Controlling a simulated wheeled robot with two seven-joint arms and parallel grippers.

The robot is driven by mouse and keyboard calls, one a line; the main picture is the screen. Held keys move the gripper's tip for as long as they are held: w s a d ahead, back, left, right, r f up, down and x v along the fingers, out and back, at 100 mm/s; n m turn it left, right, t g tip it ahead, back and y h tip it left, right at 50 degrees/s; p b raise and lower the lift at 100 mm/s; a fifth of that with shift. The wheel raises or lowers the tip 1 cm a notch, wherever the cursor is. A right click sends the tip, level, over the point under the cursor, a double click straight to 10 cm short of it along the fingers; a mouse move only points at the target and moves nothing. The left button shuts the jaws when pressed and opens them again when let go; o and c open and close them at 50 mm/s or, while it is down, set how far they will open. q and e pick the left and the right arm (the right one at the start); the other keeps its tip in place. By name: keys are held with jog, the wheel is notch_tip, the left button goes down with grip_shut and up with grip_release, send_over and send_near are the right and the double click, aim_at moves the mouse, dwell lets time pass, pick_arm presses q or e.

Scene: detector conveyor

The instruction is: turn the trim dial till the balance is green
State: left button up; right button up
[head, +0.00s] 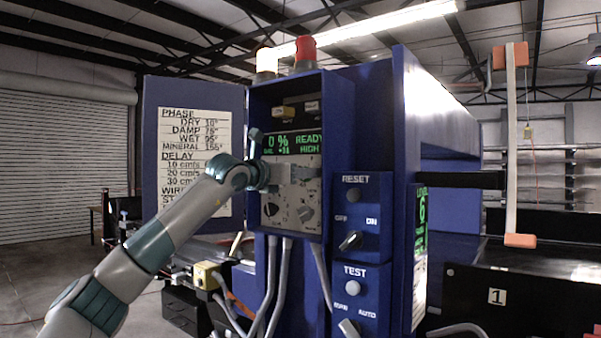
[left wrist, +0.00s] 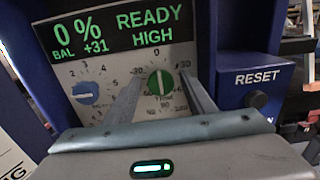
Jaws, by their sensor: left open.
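The trim dial (left wrist: 160,83) is a round green knob with an upright white line, its scale running from -30 to +30 with 0 at the top. My left gripper (left wrist: 161,78) is open, with one finger on each side of the dial; I cannot tell if they touch it. In the head view the left gripper (head: 312,172) is at the panel and hides the dial. The display (left wrist: 118,30) reads 0 %, BAL +31, READY and HIGH in green letters; it also shows in the head view (head: 294,143). My right gripper is not in view.
A blue knob (left wrist: 86,92) sits left of the trim dial. Lower panel knobs (head: 306,213) are below the gripper. The RESET box (head: 361,215) and TEST box (head: 356,297) stand to the right. The open cabinet door (head: 232,105) is on the left.

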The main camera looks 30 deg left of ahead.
pick_arm(q)
jog(key=c, duration=1)
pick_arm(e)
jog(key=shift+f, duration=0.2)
pick_arm(q)
jog(key=shift+a+f+n+b, duration=0.1)
jog(key=shift+a+n+b, duration=0.05)
jog(key=shift+n+b, duration=6.15)
pick_arm(e)
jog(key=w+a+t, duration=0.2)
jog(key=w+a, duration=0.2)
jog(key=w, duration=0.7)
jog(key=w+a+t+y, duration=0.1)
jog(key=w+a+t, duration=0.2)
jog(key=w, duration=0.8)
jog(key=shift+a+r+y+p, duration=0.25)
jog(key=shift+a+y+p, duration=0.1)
jog(key=shift+p, duration=0.1)
pick_arm(q)
jog(key=shift+n, duration=0.5)
